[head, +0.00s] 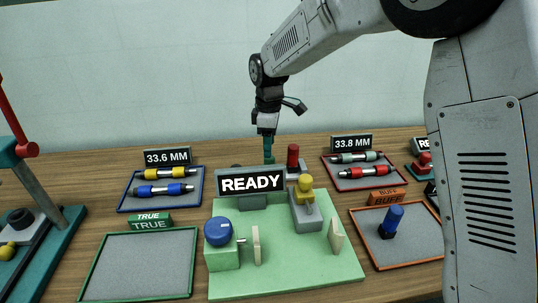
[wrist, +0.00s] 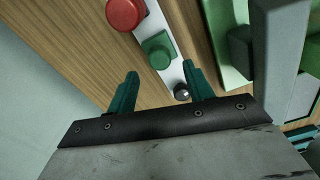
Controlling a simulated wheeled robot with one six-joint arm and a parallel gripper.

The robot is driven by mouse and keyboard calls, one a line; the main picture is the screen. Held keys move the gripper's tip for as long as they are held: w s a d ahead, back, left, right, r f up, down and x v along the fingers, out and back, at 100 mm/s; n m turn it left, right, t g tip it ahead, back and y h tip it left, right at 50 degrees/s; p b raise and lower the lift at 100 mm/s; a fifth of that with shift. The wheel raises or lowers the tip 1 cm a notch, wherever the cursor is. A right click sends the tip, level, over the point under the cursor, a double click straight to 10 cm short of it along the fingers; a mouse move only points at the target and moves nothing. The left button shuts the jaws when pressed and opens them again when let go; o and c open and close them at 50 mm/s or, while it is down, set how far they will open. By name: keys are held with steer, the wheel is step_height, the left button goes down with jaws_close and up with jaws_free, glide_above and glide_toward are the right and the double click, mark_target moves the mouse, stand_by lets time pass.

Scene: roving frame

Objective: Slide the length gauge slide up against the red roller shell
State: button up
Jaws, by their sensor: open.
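The red roller shell (head: 293,158) stands upright on a pale base behind the READY sign; its round red top shows in the wrist view (wrist: 126,13). The length gauge slide appears to be the green block with a round knob (wrist: 158,50) on the white rail (wrist: 173,73). A short strip of white rail shows between slide and shell. In the head view, my gripper (head: 268,156) points down left of the shell; the slide cannot be made out there.
A dark round knob (wrist: 182,94) sits at the rail's near end. The READY sign (head: 251,182) and green fixture plate (head: 290,270) stand in front. The 33.6 MM tray (head: 127,206) is left, the 33.8 MM tray (head: 345,186) right. Bare wood lies left of the rail.

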steer(key=shift+f, duration=2.25)
jaws_close()
steer(key=shift+w+d, duration=0.15)
steer(key=shift+d, duration=1.35)
jaws_free()
steer(key=shift+a, duration=0.1)
steer(key=shift+r, duration=0.15)
step_height(320, 180, up, 8)
steer(key=shift+f, duration=0.2)
